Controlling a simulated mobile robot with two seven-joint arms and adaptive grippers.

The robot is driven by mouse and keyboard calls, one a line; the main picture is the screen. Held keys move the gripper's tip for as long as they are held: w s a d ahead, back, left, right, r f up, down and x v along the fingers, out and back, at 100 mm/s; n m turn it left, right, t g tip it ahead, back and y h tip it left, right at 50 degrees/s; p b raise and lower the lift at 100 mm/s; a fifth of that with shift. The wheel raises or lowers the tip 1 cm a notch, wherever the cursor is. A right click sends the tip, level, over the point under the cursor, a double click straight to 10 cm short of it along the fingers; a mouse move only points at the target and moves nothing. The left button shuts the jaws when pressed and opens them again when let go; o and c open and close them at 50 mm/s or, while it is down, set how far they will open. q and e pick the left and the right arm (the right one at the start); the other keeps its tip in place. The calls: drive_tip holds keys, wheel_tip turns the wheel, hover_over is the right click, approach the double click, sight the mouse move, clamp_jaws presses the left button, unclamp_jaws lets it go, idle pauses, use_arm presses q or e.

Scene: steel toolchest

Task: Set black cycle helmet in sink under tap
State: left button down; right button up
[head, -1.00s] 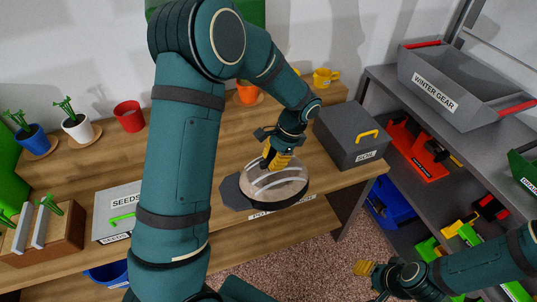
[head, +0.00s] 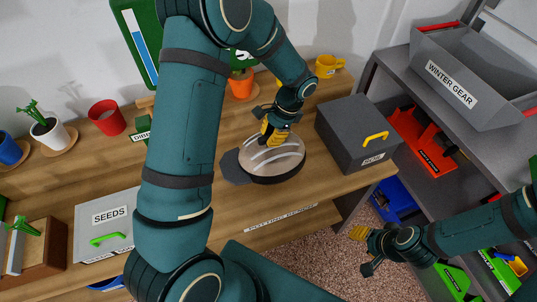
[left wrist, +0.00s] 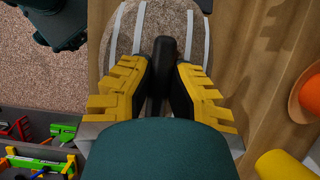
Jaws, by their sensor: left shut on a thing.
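The helmet (head: 275,163) has a grey-brown speckled top with pale stripes, a dark rim and a dark peak at its left. It is over the front part of the wooden bench; I cannot tell whether it touches the top. My left gripper (head: 270,138) comes down on it from above. In the left wrist view its yellow fingers (left wrist: 162,75) are shut on the dark middle rib of the helmet (left wrist: 188,32). My right gripper (head: 362,248) hangs over the floor at the lower right, away from the helmet; its opening is unclear. No sink or tap is visible.
On the bench (head: 235,205) a grey lidded box (head: 350,128) stands right of the helmet, a seeds box (head: 108,222) at left. Pots and a yellow mug (head: 328,66) line the back. Shelves with a winter gear bin (head: 450,85) stand at right.

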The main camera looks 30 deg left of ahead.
use_arm(q)
drive_tip(key=shift+f, duration=3.25)
drive_tip(key=shift+f, duration=0.1)
drive_tip(key=c, duration=1.1)
unclamp_jaws()
